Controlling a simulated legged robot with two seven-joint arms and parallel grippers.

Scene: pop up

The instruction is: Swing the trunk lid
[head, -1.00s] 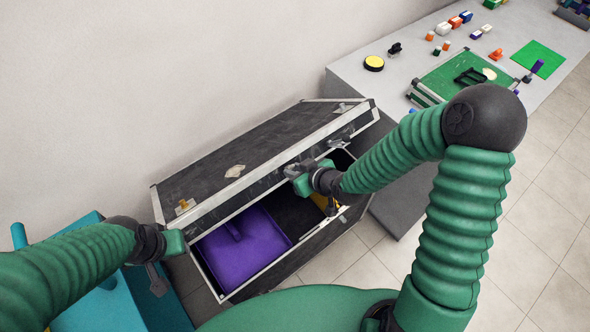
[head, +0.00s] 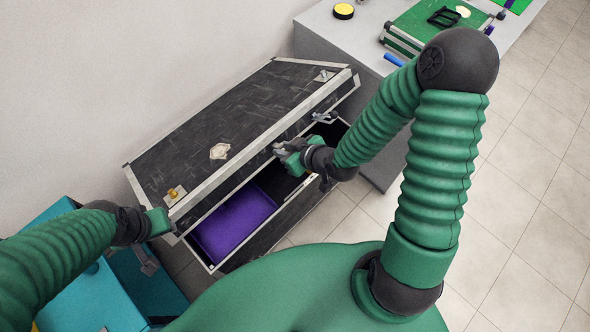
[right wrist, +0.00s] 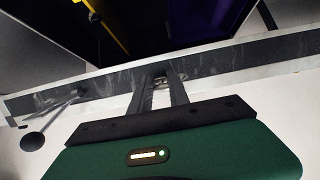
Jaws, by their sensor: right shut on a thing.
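The trunk (head: 285,222) is a black case with silver metal edges. Its lid (head: 225,140) is partly raised, leaving a gap along the front with a purple item (head: 232,222) inside. My right gripper (head: 281,151) is at the front edge of the lid, right of the middle, shut on it. In the right wrist view, the fingers (right wrist: 160,78) meet at the metal-trimmed lid edge (right wrist: 230,60); the exact part held is hard to see. My left gripper (head: 166,221) is beside the lid's front left corner; its fingers are not clear.
A grey table (head: 365,62) with a green board (head: 425,30) and a yellow-topped disc (head: 344,11) stands behind and right of the trunk. A teal box (head: 90,300) is at the lower left. The wall is close behind. Tiled floor at right is clear.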

